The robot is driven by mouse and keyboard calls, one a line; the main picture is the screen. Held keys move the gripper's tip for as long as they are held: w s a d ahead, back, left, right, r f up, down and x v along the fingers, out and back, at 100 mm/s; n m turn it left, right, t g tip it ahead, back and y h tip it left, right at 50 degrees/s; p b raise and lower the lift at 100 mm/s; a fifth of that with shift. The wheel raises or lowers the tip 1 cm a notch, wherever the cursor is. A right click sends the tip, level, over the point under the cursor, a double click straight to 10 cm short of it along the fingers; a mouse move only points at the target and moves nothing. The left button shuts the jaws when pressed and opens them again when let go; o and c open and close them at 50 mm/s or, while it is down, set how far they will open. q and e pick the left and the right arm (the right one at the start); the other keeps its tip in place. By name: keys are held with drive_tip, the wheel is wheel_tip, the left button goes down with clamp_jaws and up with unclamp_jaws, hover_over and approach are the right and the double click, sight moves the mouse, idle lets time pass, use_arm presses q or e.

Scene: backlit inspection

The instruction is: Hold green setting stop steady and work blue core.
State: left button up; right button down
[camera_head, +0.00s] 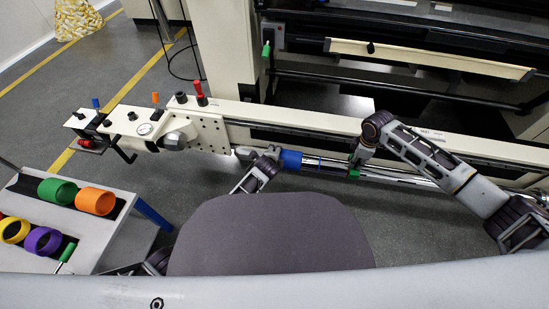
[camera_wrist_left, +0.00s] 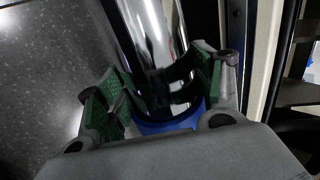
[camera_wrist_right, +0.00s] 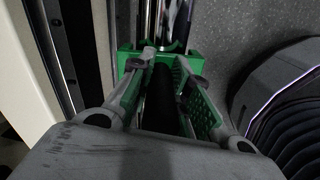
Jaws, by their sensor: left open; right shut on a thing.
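Contact cannot be told. The green setting stop (camera_head: 354,173) sits on the tube to the right. My right gripper (camera_head: 358,155) is shut on it; the right wrist view shows the green block (camera_wrist_right: 124,62) at the fingertips, partly hidden by them.
The cream beam (camera_head: 310,119) runs close behind the tube. A gauge head with knobs (camera_head: 150,128) is at its left end. A stand (camera_head: 110,230) with green, orange, yellow and purple rings is at lower left. Grey floor is open around the tube's front.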

use_arm(q)
drive_tip(key=shift+s+d, duration=0.1)
drive_tip(key=shift+d, duration=0.25)
